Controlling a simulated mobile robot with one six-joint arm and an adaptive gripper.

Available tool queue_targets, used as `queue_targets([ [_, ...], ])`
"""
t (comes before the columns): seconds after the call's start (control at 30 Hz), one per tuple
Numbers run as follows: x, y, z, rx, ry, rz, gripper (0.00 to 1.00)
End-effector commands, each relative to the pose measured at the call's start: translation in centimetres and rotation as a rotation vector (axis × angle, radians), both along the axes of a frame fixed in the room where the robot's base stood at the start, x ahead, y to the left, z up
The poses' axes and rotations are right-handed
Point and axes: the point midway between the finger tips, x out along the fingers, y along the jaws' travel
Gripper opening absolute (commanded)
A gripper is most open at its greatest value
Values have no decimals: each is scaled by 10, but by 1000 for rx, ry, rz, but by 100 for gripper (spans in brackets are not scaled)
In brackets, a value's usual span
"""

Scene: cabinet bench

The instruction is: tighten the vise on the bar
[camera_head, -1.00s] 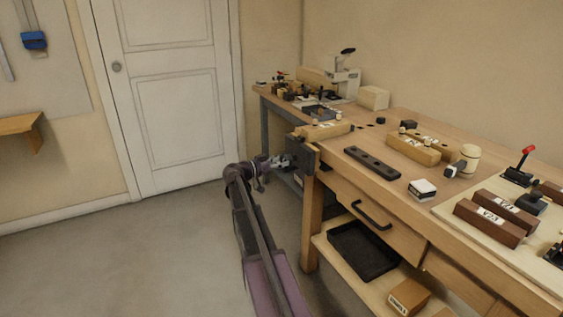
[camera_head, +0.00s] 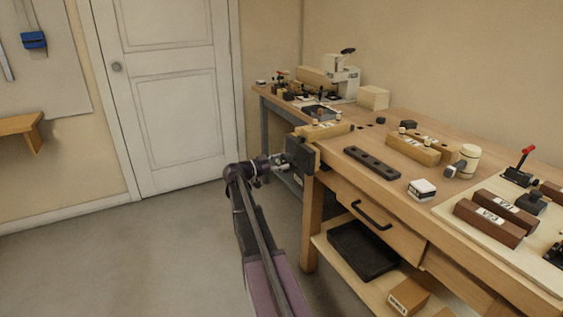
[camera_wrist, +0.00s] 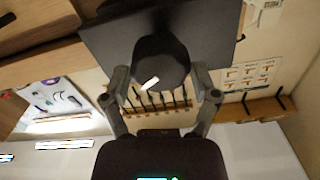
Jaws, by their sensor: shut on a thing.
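The vise (camera_head: 300,154) is at the near left end of the wooden bench, its dark jaw plate upright against the bench end. My gripper (camera_head: 282,161) reaches it from the left. In the wrist view the jaw plate (camera_wrist: 215,40) spans the top, with a round dark vise knob (camera_wrist: 160,68) bearing a white mark in front of it. My gripper's two fingers (camera_wrist: 163,91) are shut on the knob's sides. A pale wooden bar (camera_head: 323,131) lies on the bench top just behind the vise; I cannot tell whether the jaws touch it.
A drawer handle (camera_head: 371,215) projects below the top. The floor left of the bench is clear.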

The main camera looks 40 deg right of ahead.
Motion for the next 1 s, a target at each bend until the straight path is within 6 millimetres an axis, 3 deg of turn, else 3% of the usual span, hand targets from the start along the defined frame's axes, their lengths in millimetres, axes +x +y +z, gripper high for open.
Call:
queue_targets([
  [0.6,1,-3,0,-79,-328,2,35],
  [1.0,1,-3,0,-83,-344,2,35],
])
